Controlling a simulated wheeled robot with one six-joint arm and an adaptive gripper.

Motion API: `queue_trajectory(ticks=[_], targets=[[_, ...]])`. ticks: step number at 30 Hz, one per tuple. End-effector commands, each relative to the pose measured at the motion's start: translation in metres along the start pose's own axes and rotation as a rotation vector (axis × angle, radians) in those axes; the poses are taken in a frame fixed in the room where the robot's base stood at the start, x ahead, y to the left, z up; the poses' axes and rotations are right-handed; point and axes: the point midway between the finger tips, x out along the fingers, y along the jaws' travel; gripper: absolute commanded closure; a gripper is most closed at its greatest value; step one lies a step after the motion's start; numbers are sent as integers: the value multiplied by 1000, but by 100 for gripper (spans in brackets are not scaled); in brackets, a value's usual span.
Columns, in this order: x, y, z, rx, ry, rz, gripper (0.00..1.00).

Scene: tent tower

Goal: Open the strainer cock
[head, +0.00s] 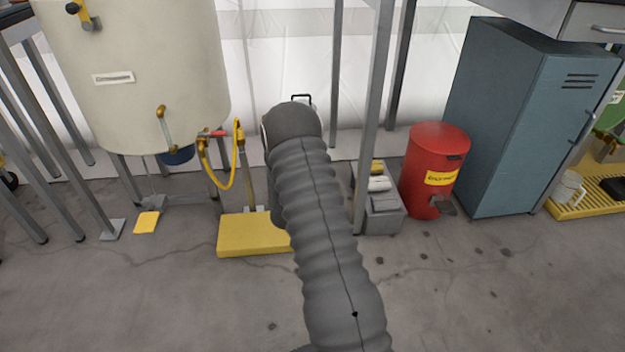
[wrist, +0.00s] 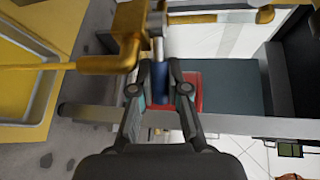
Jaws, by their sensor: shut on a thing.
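In the wrist view, a brass-coloured cock body (wrist: 125,45) with a pipe running left stands at the top centre. A silver stem and a blue grip, the cock's handle (wrist: 161,78), hang from its right side. My gripper (wrist: 160,92) has one finger on each side of the blue grip and is shut on it. Which way the cock is turned, open or closed, I cannot tell. In the head view my grey sleeved arm covers the gripper and the cock.
A cream tank (head: 140,80) with a red-handled valve (head: 212,133) and yellow hose (head: 236,165) stands left of my arm. A yellow platform (head: 250,238) is on the floor. A red bin (head: 432,165) and blue-grey locker (head: 510,120) stand right. A grey post (head: 373,110) rises close by.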

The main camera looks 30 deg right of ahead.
Motion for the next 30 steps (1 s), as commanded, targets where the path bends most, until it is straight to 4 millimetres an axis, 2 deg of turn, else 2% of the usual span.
queue_trajectory(ticks=[3, 4, 6, 7, 16, 20, 23, 30], targets=[[0, 0, 0, 0, 0, 1, 100], [0, 0, 0, 0, 0, 1, 80], [0, 0, 0, 0, 0, 0, 63], [0, 0, 0, 0, 0, 0, 59], [-1, 0, 1, 0, -2, 0, 59], [-10, 0, 2, -2, -4, 0, 59], [-25, 0, 2, -2, -4, 1, 59], [-73, 0, 2, -2, -6, 1, 59]])
